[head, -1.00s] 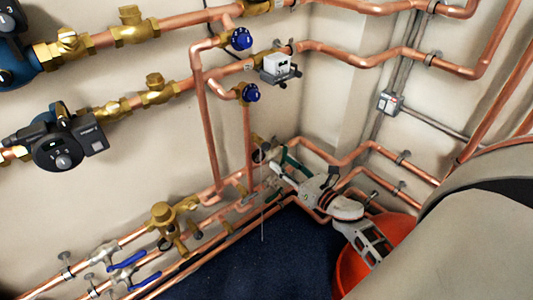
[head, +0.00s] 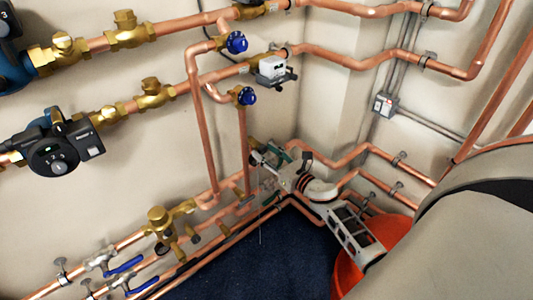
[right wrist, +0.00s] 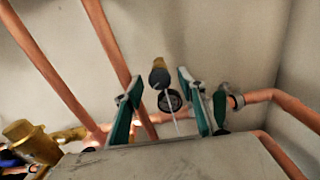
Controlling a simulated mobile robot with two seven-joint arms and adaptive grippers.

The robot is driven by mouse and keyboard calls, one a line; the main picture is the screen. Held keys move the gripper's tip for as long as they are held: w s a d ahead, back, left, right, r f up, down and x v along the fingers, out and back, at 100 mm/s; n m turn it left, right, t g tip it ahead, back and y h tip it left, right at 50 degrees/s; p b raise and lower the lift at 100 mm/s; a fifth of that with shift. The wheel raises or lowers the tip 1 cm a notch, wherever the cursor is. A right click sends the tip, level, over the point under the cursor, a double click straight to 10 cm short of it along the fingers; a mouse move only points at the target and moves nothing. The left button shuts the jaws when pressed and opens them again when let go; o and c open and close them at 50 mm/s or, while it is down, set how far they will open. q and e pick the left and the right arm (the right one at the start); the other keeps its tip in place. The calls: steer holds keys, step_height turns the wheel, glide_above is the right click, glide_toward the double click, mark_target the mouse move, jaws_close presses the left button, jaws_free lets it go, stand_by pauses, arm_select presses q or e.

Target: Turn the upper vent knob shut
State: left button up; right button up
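In the right wrist view, a black ridged round knob (right wrist: 170,100) sits below a brass fitting with a dark rounded end (right wrist: 159,73). I cannot tell for certain which is the upper vent knob. My right gripper (right wrist: 160,92) is open, with one teal-padded finger on each side of these parts and a visible gap to each. In the head view my right gripper (head: 269,161) is at the lower end of the vertical copper pipes, by the corner. Its fingers partly hide the fittings there. A thin pale line hangs below this spot. My left gripper is out of view.
Copper pipes (head: 203,125) run along both walls close around the right gripper. Two blue knobs (head: 237,42) (head: 247,96) are higher on the wall. The dark blue floor (head: 235,262) is open.

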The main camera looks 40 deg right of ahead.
steer(key=c, duration=1.1)
steer(key=shift+c, duration=0.2)
steer(key=shift+o, duration=0.2)
